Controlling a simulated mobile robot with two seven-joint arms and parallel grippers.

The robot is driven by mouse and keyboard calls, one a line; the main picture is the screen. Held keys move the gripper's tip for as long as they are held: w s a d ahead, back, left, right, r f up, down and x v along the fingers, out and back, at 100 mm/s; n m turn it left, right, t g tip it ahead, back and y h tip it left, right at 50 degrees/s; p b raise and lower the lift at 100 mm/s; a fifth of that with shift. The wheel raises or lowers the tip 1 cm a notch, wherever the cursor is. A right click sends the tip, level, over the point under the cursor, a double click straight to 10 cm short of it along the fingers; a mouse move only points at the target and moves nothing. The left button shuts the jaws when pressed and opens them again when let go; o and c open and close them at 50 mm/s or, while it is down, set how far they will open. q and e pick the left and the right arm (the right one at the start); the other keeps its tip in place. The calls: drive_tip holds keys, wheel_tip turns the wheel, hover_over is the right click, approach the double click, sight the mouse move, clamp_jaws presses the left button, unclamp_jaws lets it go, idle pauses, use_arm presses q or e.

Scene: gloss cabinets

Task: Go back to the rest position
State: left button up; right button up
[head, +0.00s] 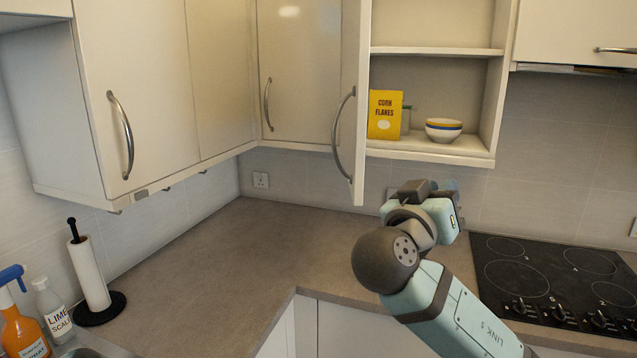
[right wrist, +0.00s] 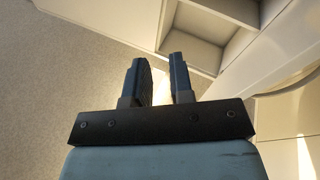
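My right arm reaches in from the bottom right of the head view, over the counter. Its gripper (head: 432,192) is below the open wall cabinet and left of the hob, with its fingertips largely hidden by the wrist. In the right wrist view the two dark fingers of the right gripper (right wrist: 158,62) stand apart with nothing between them. My left gripper is in neither view.
An open cabinet door (head: 358,90) hangs just above and left of my right gripper. A black hob (head: 545,280) lies right. The counter (head: 215,265) is clear left of the arm.

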drive_tip(key=w+d+f+g+h, duration=0.15)
drive_tip(key=d+h, duration=0.35)
drive_tip(key=d, duration=0.9)
drive_tip(key=s+f+n+y, duration=0.2)
drive_tip(key=f+n+y, duration=0.45)
drive_tip(key=f, duration=1.15)
drive_tip(key=s+f+n+y, duration=0.1)
drive_tip(key=f+n+y, duration=0.55)
drive_tip(key=f, duration=1.05)
drive_tip(key=s+f+g+y, duration=0.2)
drive_tip(key=s+f+y, duration=0.2)
drive_tip(key=s+f, duration=0.75)
drive_tip(key=s+f+g+y, duration=0.2)
drive_tip(key=s+f+y, duration=0.2)
drive_tip(key=s+f, duration=0.75)
drive_tip(key=a+r+m+t+p, duration=0.1)
drive_tip(key=a+r+m+p, duration=0.3)
drive_tip(key=a+r, duration=0.4)
drive_tip(key=shift+s+a+m+p, duration=0.4)
drive_tip(key=shift+a+m, duration=0.4)
drive_tip(key=shift+a, duration=1.3)
